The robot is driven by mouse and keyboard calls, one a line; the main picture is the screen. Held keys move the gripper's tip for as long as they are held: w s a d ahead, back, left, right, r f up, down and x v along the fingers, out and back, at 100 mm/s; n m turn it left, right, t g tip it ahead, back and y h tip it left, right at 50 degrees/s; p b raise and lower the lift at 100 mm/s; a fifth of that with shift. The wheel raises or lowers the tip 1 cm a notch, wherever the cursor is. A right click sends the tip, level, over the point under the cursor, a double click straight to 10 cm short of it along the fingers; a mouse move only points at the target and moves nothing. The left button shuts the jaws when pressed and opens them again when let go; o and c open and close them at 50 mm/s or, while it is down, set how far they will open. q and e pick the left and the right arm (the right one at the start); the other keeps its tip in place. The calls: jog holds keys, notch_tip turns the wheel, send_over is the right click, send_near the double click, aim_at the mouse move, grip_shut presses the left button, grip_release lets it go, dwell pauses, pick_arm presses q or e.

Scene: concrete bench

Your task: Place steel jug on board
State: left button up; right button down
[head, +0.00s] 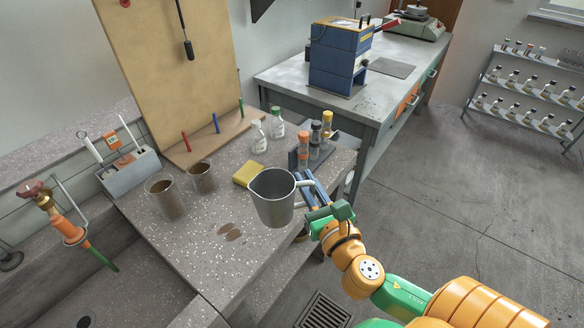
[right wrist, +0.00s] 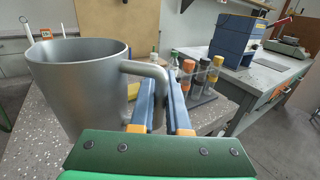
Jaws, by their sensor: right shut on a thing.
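The steel jug (head: 272,198) is grey metal, open at the top and roughly upright, with a side handle; it also shows large in the right wrist view (right wrist: 80,85). My right gripper (head: 309,187) is shut on the jug's handle, reaching from the right. The jug appears held above the front right of the speckled bench. A tan wooden board (head: 180,65) stands upright at the back of the bench. A wooden base strip (head: 222,134) at its foot carries red, blue and green pegs. My left gripper is not in view.
Two brown-stained beakers (head: 166,196) (head: 201,178) stand left of the jug. A yellow sponge (head: 247,173) lies behind it. White-labelled bottles (head: 258,137) and a vial rack (head: 318,152) stand at the back right. A sink (head: 90,290) is at the left. Bare bench shows around a brown stain (head: 230,231).

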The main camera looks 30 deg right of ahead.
jog(key=w+d+f+b, duration=0.2)
jog(key=w+d+f, duration=0.1)
jog(key=w+d+f+b, duration=0.2)
jog(key=w+f, duration=0.1)
jog(key=w, duration=0.1)
jog(key=w+d+f+b, duration=0.2)
jog(key=w+d+f, duration=0.1)
jog(key=f, duration=0.1)
jog(key=shift+w+d, duration=0.3)
jog(key=shift+w, duration=0.05)
notch_tip(320, 180, down, 3)
jog(key=shift+f+b, duration=0.1)
jog(key=shift+b, duration=1.1)
jog(key=shift+r, duration=0.2)
jog(key=shift+f, duration=0.15)
jog(key=c, duration=0.9)
grip_release()
